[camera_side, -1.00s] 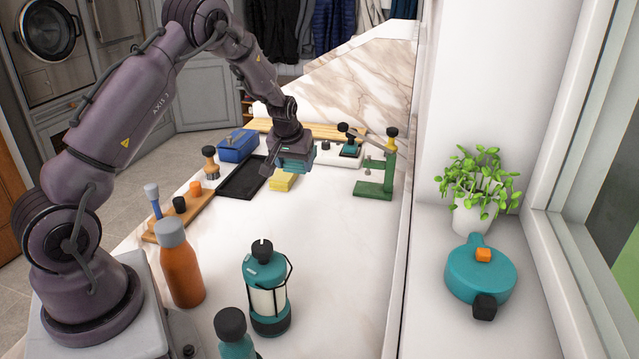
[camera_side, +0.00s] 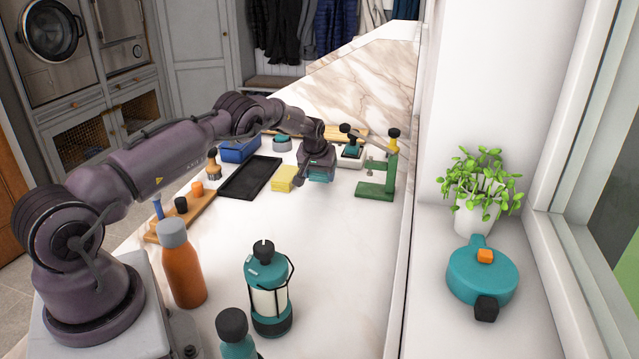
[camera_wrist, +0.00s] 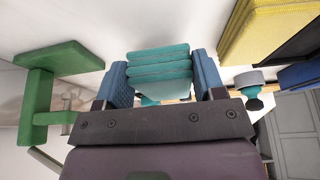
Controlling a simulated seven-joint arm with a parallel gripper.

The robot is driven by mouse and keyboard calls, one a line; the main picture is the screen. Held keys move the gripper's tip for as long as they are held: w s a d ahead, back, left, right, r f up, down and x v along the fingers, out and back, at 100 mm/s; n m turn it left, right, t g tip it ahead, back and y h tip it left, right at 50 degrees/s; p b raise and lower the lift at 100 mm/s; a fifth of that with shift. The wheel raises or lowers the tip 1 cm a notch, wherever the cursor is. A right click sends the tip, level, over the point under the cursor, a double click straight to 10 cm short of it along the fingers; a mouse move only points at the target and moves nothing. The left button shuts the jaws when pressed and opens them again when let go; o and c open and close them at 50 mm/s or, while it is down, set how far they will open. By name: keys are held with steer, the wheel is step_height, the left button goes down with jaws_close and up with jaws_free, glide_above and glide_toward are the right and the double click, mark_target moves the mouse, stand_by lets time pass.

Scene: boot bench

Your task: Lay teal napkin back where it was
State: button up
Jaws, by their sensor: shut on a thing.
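The teal napkin (camera_side: 320,175) is folded into a thick stack of layers. My gripper (camera_side: 318,171) is shut on it, low over the white bench, just right of a yellow folded cloth (camera_side: 283,179). In the wrist view the napkin (camera_wrist: 160,66) sits between the two blue finger pads of my gripper (camera_wrist: 165,78), its layered edge facing the camera. I cannot tell whether the napkin touches the bench, as the gripper hides part of it.
A green stand (camera_side: 375,184) is close on the right. A black tray (camera_side: 250,178) and blue box (camera_side: 238,151) are left. A lantern (camera_side: 268,295) and orange bottle (camera_side: 182,267) stand nearer. The bench middle is clear.

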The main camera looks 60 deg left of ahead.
mark_target(319, 182)
steer(key=shift+w+a+f, duration=0.1)
steer(key=shift+f, duration=1.65)
steer(key=shift+f, duration=0.15)
steer(key=o, duration=1)
